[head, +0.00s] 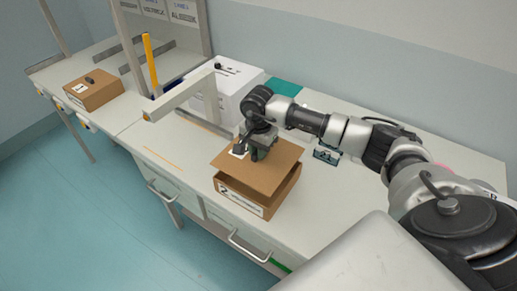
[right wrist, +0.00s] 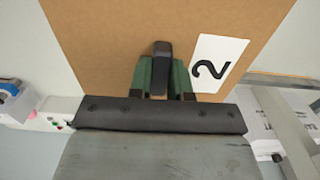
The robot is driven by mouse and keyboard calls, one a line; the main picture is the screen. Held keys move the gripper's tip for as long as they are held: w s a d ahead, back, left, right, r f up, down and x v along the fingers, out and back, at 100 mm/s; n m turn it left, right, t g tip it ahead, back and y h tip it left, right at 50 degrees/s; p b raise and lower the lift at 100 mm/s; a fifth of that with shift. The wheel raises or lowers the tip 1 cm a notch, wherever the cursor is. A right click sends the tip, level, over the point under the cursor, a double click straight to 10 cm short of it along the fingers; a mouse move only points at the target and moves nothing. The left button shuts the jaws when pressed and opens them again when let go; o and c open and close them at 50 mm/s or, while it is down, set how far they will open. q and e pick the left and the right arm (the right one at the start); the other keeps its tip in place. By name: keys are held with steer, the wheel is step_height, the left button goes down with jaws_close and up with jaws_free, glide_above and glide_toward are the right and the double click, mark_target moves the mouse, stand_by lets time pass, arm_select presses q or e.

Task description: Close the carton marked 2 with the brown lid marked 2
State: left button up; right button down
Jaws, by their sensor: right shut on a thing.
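The carton marked 2 (head: 238,200) is an open-topped brown box on the workbench, with a white label on its front. The brown lid (head: 257,168) is above the carton, tilted, with a gap showing at the right side. The lid also fills much of the right wrist view (right wrist: 110,40), where its white label reads 2. My right gripper (head: 256,150) is over the lid and shut on its dark handle (right wrist: 162,65). The inside of the carton is mostly hidden under the lid. My left gripper is not in view.
A closed brown carton (head: 93,90) stands on the far left bench. A white box (head: 222,88) and a grey frame (head: 182,92) stand behind the lid. A yellow post (head: 150,62) rises left of them. A small dark item (head: 326,154) lies right of the lid. The bench front is clear.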

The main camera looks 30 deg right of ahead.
mark_target(258, 163)
step_height(258, 163, down, 3)
steer(key=shift+f+b, duration=0.1)
steer(key=shift+b, duration=0.95)
steer(key=shift+f+b, duration=0.3)
steer(key=shift+b, duration=0.7)
stand_by(0.6)
steer(key=shift+f+b, duration=1.05)
steer(key=shift+f, duration=0.15)
steer(key=c, duration=1)
jaws_free()
